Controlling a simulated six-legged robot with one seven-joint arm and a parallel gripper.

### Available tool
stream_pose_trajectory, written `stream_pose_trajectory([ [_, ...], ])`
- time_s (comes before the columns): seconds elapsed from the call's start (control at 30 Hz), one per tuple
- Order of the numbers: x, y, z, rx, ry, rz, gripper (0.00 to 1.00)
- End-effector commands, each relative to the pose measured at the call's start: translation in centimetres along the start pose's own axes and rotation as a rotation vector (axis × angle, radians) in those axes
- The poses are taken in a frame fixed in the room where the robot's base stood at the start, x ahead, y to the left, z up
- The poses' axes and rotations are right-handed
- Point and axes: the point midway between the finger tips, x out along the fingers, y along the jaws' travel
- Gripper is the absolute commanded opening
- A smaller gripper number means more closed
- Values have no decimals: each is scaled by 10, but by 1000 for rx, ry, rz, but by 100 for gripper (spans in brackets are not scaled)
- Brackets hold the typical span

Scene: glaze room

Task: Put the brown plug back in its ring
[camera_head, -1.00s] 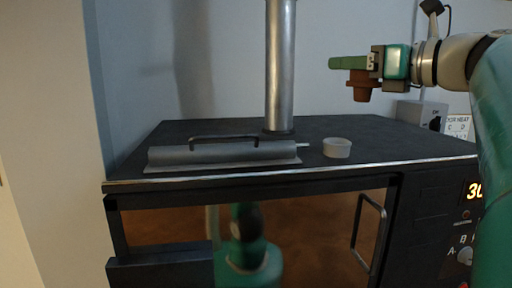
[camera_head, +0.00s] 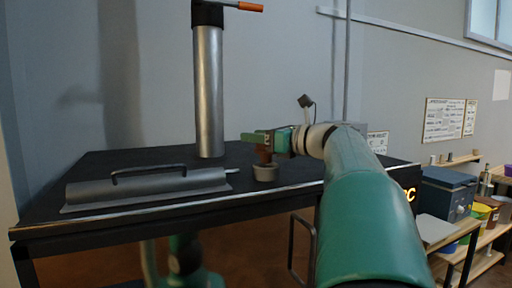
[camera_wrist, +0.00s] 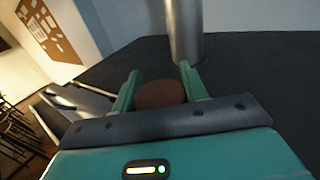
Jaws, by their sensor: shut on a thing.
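The brown plug (camera_head: 263,154) is held between the green fingers of my gripper (camera_head: 256,138) in the head view. It hangs upright just above the grey ring (camera_head: 265,173) on the black kiln top. Whether its lower end is inside the ring or just over it I cannot tell. In the wrist view the plug's round brown top (camera_wrist: 160,94) sits between the two fingers of my gripper (camera_wrist: 158,86). The ring is hidden there behind the plug and gripper.
A metal flue pipe (camera_head: 209,90) rises behind the ring. A grey cylinder with a black handle (camera_head: 148,184) lies to the left on the kiln top (camera_head: 105,160). A blue box (camera_head: 446,193) and shelves with pots (camera_head: 489,215) stand at the right.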

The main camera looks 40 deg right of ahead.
Motion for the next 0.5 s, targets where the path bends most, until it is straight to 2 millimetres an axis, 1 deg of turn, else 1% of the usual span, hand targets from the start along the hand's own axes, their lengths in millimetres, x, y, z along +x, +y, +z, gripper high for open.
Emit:
stream_pose_trajectory([
  [0.03,-1,0,-10,4,2,-1,16],
  [0.1,-1,0,-20,4,2,-1,16],
  [0.17,-1,1,-25,3,1,-1,16],
  [0.5,-1,1,-28,1,1,0,16],
])
